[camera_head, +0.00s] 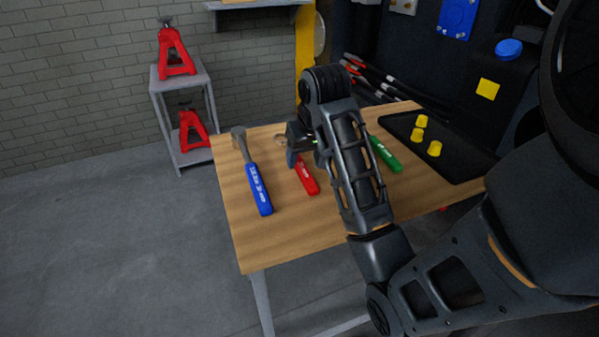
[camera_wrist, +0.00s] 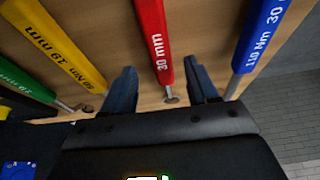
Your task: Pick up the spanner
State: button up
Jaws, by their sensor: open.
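A red-handled tool (camera_head: 309,181) marked "30 mm" lies on the wooden table, and its handle also shows in the wrist view (camera_wrist: 153,35). It looks like the spanner; part of its shaft is hidden behind my gripper. My gripper (camera_head: 300,146) is open and empty near the metal end of this tool. In the wrist view my two fingers (camera_wrist: 160,68) stand apart, one on each side of the red tool's line. I cannot tell how high they are above the table.
A blue-handled tool (camera_head: 259,189) lies left of the red one. A green-handled tool (camera_head: 384,154) lies right. A yellow-handled tool (camera_wrist: 62,48) shows in the wrist view. A black mat (camera_head: 455,165) holds yellow caps. Red stands (camera_head: 174,52) occupy a side shelf.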

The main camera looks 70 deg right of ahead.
aim_at(303, 167)
jog(key=shift+a+x, duration=0.2)
jog(key=shift+x, duration=1.8)
jog(key=shift+s+f, duration=0.1)
grip_shut()
